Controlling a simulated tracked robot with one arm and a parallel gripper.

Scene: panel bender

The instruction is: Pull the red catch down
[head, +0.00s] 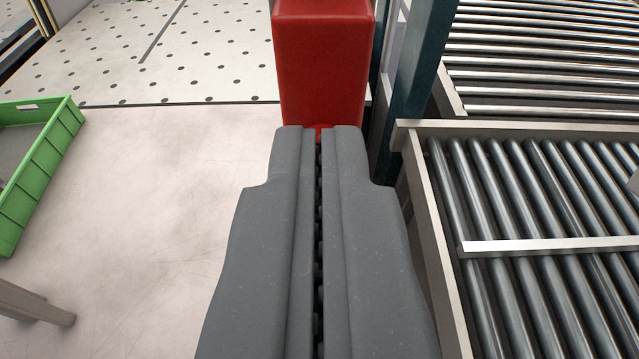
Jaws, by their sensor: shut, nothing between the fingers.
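A red block-shaped part (322,62), which looks like the red catch, stands at the top centre of the head view. The fingertips overlap the lower end of the red part in the picture. A small red bit shows just at the tips. I cannot tell whether the fingers touch the red part or are in front of it.
A dark teal post (419,75) rises just right of the red part. Roller conveyors (530,215) with metal frames fill the right side. A green crate (48,150) stands at the left. A pale perforated table (190,50) lies behind. The pale floor at left centre is clear.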

